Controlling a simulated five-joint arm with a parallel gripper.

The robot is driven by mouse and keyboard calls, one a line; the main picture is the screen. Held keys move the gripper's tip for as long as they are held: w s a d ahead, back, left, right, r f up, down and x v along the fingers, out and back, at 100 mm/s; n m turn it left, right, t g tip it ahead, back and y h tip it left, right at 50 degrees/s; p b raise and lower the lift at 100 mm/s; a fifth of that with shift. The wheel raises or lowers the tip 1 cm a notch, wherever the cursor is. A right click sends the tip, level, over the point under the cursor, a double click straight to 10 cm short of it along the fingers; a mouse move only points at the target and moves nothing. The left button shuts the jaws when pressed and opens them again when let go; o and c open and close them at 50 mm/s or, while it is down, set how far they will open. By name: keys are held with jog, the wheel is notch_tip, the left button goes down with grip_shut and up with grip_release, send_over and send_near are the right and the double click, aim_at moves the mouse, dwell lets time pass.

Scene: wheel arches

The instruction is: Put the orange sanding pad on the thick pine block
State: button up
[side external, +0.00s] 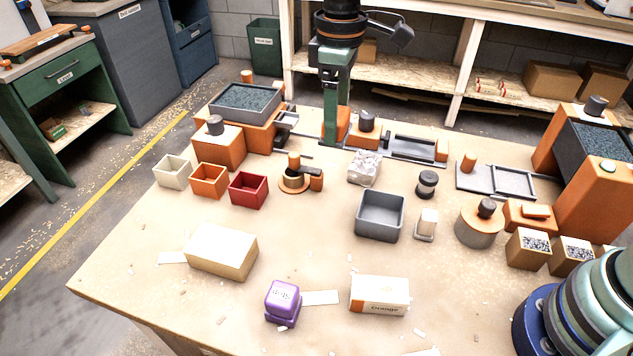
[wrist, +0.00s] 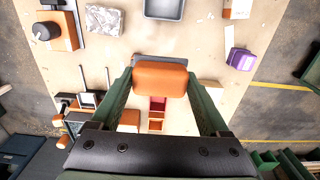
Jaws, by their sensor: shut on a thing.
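The orange sanding pad (wrist: 160,78) is between the two green fingers of my gripper (wrist: 160,84) in the wrist view, with its grey underside showing at the far edge. In the side view my gripper (side external: 336,125) hangs at the back of the bench, and the near finger hides much of the pad (side external: 345,123). The thick pine block (side external: 222,252) is a pale block lying at the front left of the bench, apart from the gripper. Its top is bare. In the wrist view the right finger partly hides it (wrist: 211,87).
A grey tray (side external: 380,216) sits mid-bench. A purple container (side external: 283,302) and a white box labelled Orange (side external: 379,294) stand at the front. Machines line the back and right.

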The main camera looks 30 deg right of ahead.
jog(key=w+a+r, duration=0.2)
jog(key=a+r, duration=0.2)
jog(key=a, duration=0.8)
jog(key=r, duration=0.2)
send_over(235, 248)
notch_tip(235, 248, down, 20)
jog(key=shift+f, duration=0.15)
jog(key=shift+f, duration=0.15)
jog(key=o, duration=1.2)
jog(key=shift+o, duration=0.2)
